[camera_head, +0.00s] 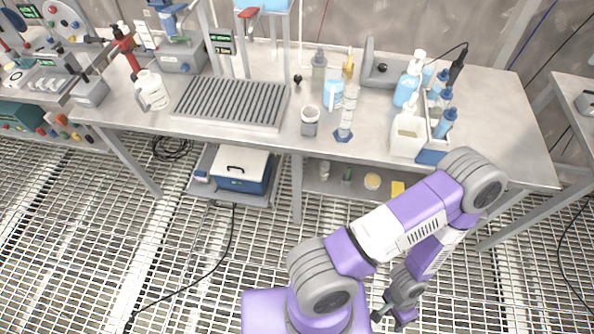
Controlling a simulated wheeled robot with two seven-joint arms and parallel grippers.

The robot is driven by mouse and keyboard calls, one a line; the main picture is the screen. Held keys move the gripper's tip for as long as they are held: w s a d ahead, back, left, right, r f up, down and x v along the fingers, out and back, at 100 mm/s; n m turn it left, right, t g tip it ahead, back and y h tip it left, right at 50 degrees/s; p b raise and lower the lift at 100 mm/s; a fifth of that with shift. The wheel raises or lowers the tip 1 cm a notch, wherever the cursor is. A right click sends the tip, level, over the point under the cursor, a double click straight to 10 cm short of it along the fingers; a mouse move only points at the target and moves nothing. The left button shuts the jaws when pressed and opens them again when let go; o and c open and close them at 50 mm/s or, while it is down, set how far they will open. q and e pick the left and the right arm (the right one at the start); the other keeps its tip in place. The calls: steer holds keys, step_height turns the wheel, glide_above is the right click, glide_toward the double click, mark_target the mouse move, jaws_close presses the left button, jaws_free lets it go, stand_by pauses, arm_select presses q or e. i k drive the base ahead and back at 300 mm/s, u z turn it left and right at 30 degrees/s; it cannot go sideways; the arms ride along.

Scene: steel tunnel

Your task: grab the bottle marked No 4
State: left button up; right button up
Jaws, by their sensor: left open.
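Several bottles stand on the steel bench, and I cannot read a No 4 on any of them. A light-blue bottle with a white pump top (408,86) stands at the right. A grey-clear bottle (319,72) and a yellow-topped bottle (348,66) stand further left at the back. My left gripper (389,315) is open and empty. It hangs low over the grated floor, in front of the bench and well apart from the bottles. My right gripper is out of view.
The bench (500,130) holds a ribbed grey rack (232,104), a white jug (152,91), a grey cup (310,121) and a clear cylinder (346,112). Cables lie on the open grating.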

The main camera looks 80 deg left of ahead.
mark_target(324, 167)
steer(key=u, duration=3)
steer(key=i, duration=0.5)
